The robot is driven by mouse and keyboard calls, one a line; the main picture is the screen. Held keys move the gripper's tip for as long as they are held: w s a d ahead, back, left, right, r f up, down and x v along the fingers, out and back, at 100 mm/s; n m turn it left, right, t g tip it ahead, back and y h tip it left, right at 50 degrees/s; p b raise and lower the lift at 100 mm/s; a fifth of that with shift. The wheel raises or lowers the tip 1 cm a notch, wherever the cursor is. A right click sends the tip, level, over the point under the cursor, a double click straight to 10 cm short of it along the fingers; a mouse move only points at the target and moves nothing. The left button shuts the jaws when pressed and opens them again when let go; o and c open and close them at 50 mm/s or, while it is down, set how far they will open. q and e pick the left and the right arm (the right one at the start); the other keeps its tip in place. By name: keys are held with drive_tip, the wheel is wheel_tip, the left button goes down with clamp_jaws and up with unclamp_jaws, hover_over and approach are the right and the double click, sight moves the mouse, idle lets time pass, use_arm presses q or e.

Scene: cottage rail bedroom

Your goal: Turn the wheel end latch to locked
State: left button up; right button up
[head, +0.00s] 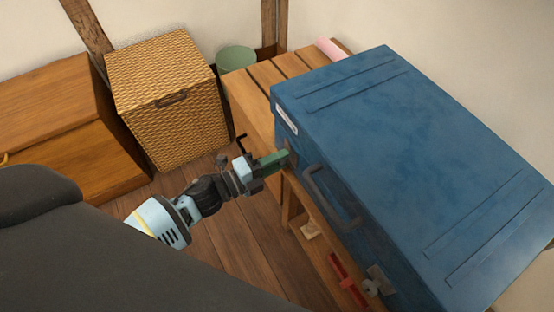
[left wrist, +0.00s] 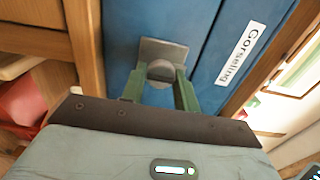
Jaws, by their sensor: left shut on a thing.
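A blue trunk (head: 390,150) lies on a slatted wooden bench, and its front side also fills the upper middle of the left wrist view (left wrist: 120,30). A latch with a grey metal plate (left wrist: 158,48) and a round grey knob (left wrist: 161,71) sits on that side, near the white label. My left gripper (head: 283,158) reaches it from the left. Its green fingers (left wrist: 165,90) are shut on the knob, one on each side. In the head view the fingers mostly hide this latch. A second latch (head: 376,282) sits near the trunk's other end. My right gripper is out of view.
A dark handle (head: 332,197) sticks out from the trunk's front between the latches. The wooden bench (head: 258,95) holds a red item (head: 345,278) on its lower shelf. A wicker box (head: 168,95), a green bin (head: 236,59) and a wooden chest (head: 70,130) stand behind and left.

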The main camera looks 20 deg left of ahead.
use_arm(q)
drive_tip(key=o, duration=0.9)
drive_tip(key=shift+o, duration=0.2)
drive_tip(key=shift+s, duration=0.1)
drive_tip(key=v, duration=0.7)
drive_tip(key=shift+s+a+p, duration=0.25)
drive_tip(key=shift+p, duration=0.1)
